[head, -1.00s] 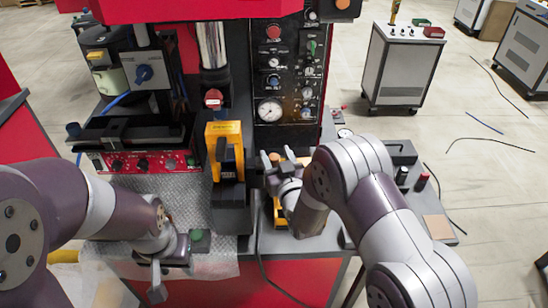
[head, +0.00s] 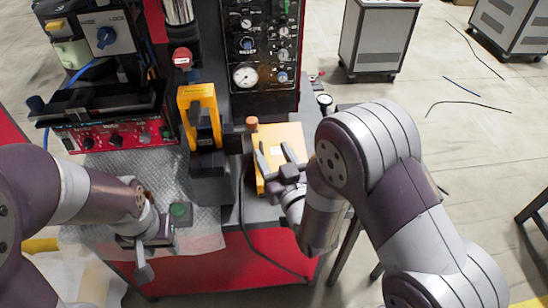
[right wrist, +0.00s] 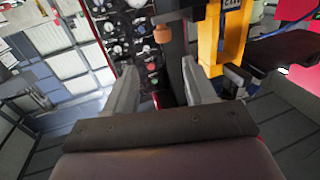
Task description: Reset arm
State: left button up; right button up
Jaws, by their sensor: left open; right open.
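My right gripper (head: 276,158) is open, with its two fingers spread and nothing between them. In the head view it appears over the front part of a yellow box (head: 288,135); I cannot tell whether it touches it. In the right wrist view its fingers (right wrist: 156,88) stand apart with an empty gap. My left gripper (head: 145,262) is at the lower left, seen from above near the front edge of the metal plate. It is open as far as I can see, its jaws partly hidden by its own wrist. No object shows in it.
A yellow-framed device (head: 198,115) stands left of my right gripper. Behind is a black control panel (head: 262,50) with a gauge. Open floor (head: 470,150) lies at right.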

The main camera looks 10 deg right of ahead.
dwell(0.3)
jog(key=s+d+f+g+h, duration=0.35)
jog(key=s+f+g, duration=0.45)
jog(key=f+g, duration=0.4)
jog(key=s+d+r+m+g+h, duration=0.1)
jog(key=s+d+r+m+g, duration=0.1)
jog(key=s+d+r+g, duration=0.2)
jog(key=s+d+r, duration=0.2)
jog(key=s+d, duration=0.1)
jog(key=d, duration=0.1)
jog(key=shift+s+d+r+m, duration=0.2)
jog(key=shift+s+m, duration=0.2)
